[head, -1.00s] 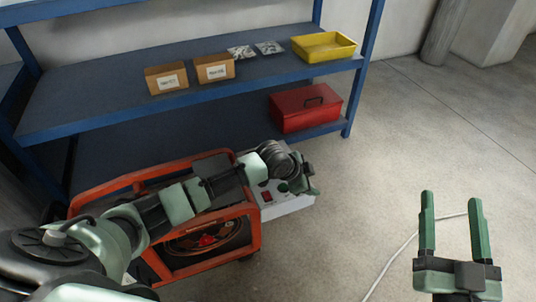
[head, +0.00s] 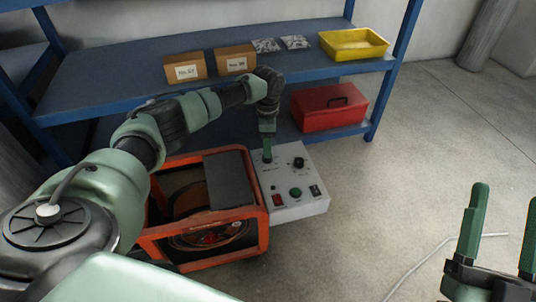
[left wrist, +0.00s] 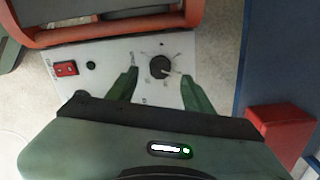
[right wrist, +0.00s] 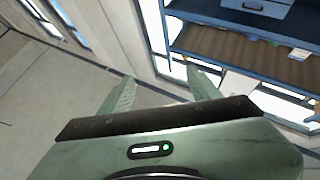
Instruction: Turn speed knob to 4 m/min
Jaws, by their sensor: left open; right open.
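The white control panel (head: 318,206) sits at the right end of the orange machine (head: 262,222). A black knob (left wrist: 160,67) with a light mark and a printed dial around it shows in the left wrist view; it lies between the open fingers of my left gripper (left wrist: 159,77), with visible gaps on both sides. In the head view my left gripper (head: 267,156) points down at the panel's far left part and hides this knob. A second black knob (head: 298,163) stands to its right. The dial lettering is too small to read. My right gripper (head: 508,193) is open and empty, over the floor.
The panel also has a red switch (head: 278,200), a green button (head: 295,192) and a black switch (head: 314,190). Behind is a blue shelf (head: 110,84) with cartons (head: 185,68), a yellow bin (head: 353,44) and a red box (head: 328,108). The floor at right is mostly clear, with a pale cable (head: 415,263).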

